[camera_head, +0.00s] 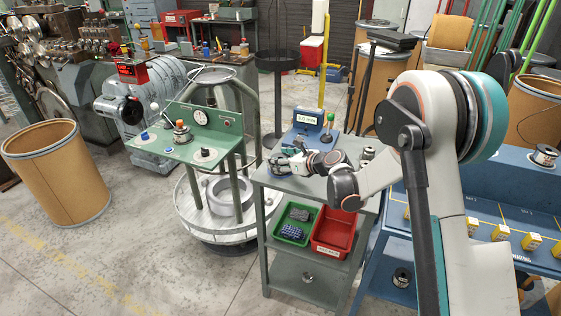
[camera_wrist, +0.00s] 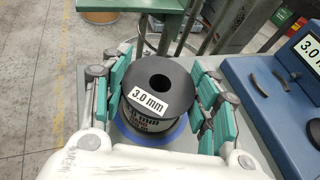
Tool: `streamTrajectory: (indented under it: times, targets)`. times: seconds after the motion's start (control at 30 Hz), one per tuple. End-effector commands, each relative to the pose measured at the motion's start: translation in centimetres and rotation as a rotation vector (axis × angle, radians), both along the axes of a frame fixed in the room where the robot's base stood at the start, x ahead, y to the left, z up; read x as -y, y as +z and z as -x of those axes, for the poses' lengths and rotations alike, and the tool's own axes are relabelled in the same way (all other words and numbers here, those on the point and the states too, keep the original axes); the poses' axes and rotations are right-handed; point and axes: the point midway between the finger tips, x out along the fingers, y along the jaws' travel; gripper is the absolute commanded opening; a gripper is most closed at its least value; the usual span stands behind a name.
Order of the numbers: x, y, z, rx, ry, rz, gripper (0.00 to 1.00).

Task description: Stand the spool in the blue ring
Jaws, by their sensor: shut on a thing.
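The spool, with a dark top flange (camera_wrist: 178,78) and a "3.0 mm" label, stands upright between my gripper's green-padded fingers (camera_wrist: 160,97) in the wrist view. My gripper (camera_head: 284,158) is shut on it, over the top of the grey-green cart in the head view. The blue ring (camera_wrist: 181,136) shows around the spool's lower end in the wrist view, roughly centred under it. Whether the spool's base touches the surface inside the ring or is slightly above it, I cannot tell. In the head view my gripper largely hides the spool and ring.
A blue box with a "3.0 mm" display (camera_head: 308,118) stands on the cart behind my gripper. A green control panel (camera_head: 185,140) stands to the left. Green (camera_head: 281,233) and red (camera_head: 333,246) bins sit on the shelf below. A blue bench (camera_head: 480,205) is to the right.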

Motion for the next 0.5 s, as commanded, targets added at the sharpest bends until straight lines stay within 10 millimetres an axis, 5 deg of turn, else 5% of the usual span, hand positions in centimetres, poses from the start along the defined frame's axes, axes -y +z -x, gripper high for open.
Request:
streamTrajectory:
  times: [0.23, 0.27, 0.3, 0.37, 0.5]
  targets:
    - [0.00, -0.22, -0.02, 0.001, 0.000, -0.001, 0.18]
    - [0.00, -0.27, -0.01, 0.000, 0.000, 0.000, 0.57]
    - [0.00, -0.20, -0.02, 0.000, 0.000, 0.000, 0.66]
    - [0.00, -0.18, -0.02, 0.000, 0.000, 0.000, 0.75]
    - [0.00, -0.17, -0.01, 0.000, 0.000, 0.000, 0.75]
